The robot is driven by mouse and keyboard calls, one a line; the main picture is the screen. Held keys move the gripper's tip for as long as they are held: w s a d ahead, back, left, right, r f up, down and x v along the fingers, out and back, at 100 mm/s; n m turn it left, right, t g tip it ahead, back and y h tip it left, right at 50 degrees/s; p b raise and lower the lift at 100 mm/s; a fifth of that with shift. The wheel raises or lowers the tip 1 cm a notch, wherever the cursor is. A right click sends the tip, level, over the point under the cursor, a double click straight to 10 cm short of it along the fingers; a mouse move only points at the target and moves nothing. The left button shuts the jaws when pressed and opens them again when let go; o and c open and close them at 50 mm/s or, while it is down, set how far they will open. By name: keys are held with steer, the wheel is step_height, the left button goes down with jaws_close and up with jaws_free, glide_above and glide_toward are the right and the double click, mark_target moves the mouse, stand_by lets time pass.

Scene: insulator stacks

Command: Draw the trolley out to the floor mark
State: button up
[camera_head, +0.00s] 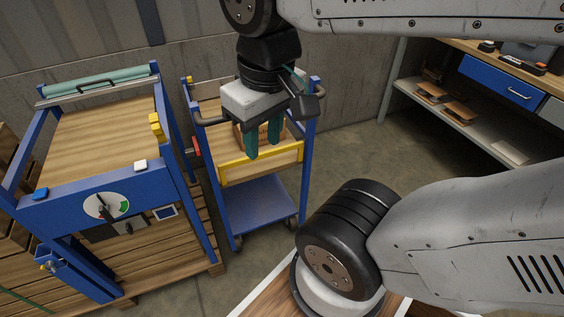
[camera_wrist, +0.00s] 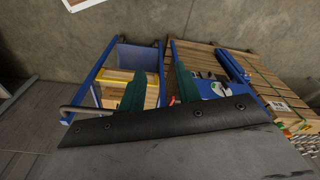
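The trolley (camera_head: 262,198) has blue posts, a wooden tray with a yellow front rim (camera_head: 262,163), a lower blue shelf and castors. It stands upright near the wall, right of the blue-framed bench. Dark grey handle ends show on both sides. My gripper (camera_head: 263,145) points down over the tray in the head view and hides part of it. Its two green fingers are apart with nothing seen between them. In the wrist view, the trolley (camera_wrist: 98,75) lies left of and behind my gripper (camera_wrist: 160,90). I cannot identify the floor mark.
A blue-framed bench (camera_head: 60,203) with a dial stands on pallets close to the trolley's left. A red part (camera_head: 195,147) sits between them. A shelved workbench (camera_head: 450,115) stands right. Concrete floor (camera_head: 345,150) is clear right of the trolley.

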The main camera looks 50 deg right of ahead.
steer(key=shift+o, duration=0.2)
steer(key=d, duration=0.1)
steer(key=w+d+f+m+g, duration=0.1)
steer(key=shift+d+f+m, duration=0.15)
steer(key=shift+d+m, duration=0.15)
steer(key=shift+d, duration=0.1)
steer(key=w+d+f+m+t+y, duration=0.2)
steer(key=w+d+m, duration=0.7)
steer(key=d+m, duration=0.15)
steer(key=w+d+f+m+t+y, duration=0.1)
steer(key=w+d+f+m+t, duration=0.1)
steer(key=w+d+m, duration=0.8)
steer(key=x, duration=0.2)
steer(key=s+x, duration=0.1)
steer(key=x, duration=0.3)
steer(key=shift+s+f, duration=0.1)
steer(key=shift+f, duration=0.6)
jaws_close()
steer(key=shift+a, duration=0.1)
